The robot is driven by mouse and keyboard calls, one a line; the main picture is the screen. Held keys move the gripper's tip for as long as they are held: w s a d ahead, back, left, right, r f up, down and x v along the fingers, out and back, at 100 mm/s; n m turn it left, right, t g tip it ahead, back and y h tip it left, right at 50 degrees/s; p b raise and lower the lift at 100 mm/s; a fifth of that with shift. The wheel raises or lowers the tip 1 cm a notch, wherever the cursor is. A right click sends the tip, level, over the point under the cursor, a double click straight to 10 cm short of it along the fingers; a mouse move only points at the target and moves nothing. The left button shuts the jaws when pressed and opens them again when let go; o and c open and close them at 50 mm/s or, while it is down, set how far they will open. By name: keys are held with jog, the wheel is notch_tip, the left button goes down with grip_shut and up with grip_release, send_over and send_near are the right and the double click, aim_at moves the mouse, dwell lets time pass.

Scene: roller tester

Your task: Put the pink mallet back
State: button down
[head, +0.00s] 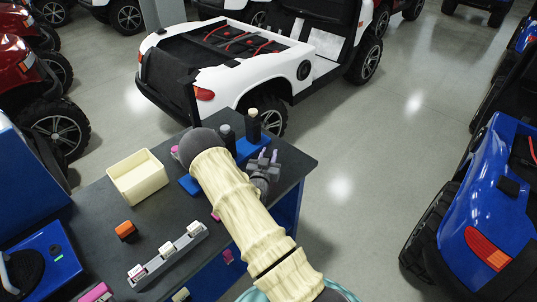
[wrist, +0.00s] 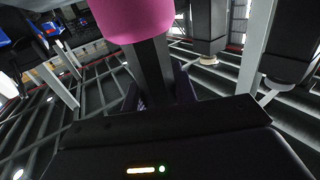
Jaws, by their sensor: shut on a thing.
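My gripper (head: 267,157) is over the far right part of the dark table, with its purple fingers beside the blue stand (head: 250,148). In the wrist view my gripper (wrist: 157,92) is shut on the black handle (wrist: 150,62) of the pink mallet. The mallet's pink head (wrist: 133,18) shows at the top of that view, beyond the fingers. Two upright dark pieces stand by the stand, a grey-topped one (head: 227,136) and a cream-topped one (head: 253,122).
A cream open box (head: 138,178) is on the dark table (head: 85,215). A white vehicle (head: 240,78) stands behind the table. Open floor (head: 345,175) lies to the right.

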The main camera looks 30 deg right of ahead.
jog(key=shift+s+d+r, duration=0.1)
jog(key=shift+s+r, duration=0.05)
jog(key=shift+f, duration=0.25)
jog(key=c, duration=1.1)
grip_release()
jog(key=shift+r, duration=0.1)
